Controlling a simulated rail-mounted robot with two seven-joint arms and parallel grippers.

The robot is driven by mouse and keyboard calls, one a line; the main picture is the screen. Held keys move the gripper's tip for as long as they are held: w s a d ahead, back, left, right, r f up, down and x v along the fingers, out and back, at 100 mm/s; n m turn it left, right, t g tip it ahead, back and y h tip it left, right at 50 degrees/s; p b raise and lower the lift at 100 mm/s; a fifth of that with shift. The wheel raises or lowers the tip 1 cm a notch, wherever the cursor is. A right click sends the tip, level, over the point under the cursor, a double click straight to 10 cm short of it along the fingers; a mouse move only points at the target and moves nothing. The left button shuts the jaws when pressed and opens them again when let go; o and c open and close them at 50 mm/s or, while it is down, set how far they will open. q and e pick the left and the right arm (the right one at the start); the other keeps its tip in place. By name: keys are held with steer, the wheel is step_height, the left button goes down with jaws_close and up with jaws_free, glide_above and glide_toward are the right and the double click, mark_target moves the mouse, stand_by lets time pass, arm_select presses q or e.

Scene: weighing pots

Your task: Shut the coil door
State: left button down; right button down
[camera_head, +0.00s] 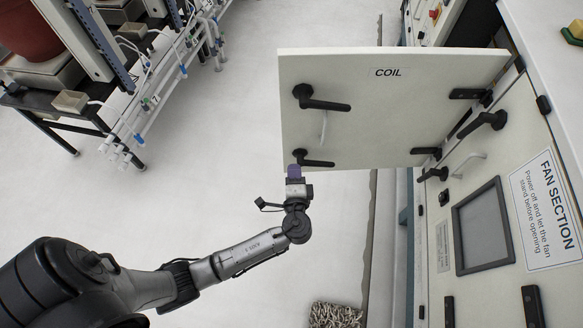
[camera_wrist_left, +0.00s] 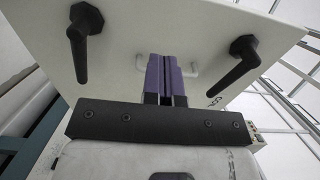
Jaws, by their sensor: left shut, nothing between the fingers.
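The coil door (camera_head: 400,115) is a pale panel marked COIL. It stands swung open from the cabinet on the right, hinged at its right side. It carries two black lever handles, an upper one (camera_head: 322,102) and a lower one (camera_head: 314,160), with a white grab handle (camera_head: 323,127) between them. My left gripper (camera_head: 293,172) is shut and empty at the door's lower left corner, close to the lower lever. In the left wrist view its purple fingers (camera_wrist_left: 166,76) overlap the door face (camera_wrist_left: 150,25) between the two levers. I cannot tell whether they touch it. My right gripper is out of view.
The cabinet's fan section door (camera_head: 475,215), with a dark window and black handles, lies right of the coil door. A rack with white pipes (camera_head: 160,85) stands at upper left. A coarse mat (camera_head: 335,315) lies at the bottom. Pale floor (camera_head: 220,190) between is clear.

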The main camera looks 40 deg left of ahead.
mark_target(291, 133)
arm_select(q)
steer(key=b+x, duration=0.3)
steer(key=x, duration=0.7)
steer(key=shift+f, duration=0.2)
steer(key=shift+b+x, duration=0.5)
steer(key=shift+x, duration=0.35)
steer(key=shift+r, duration=0.1)
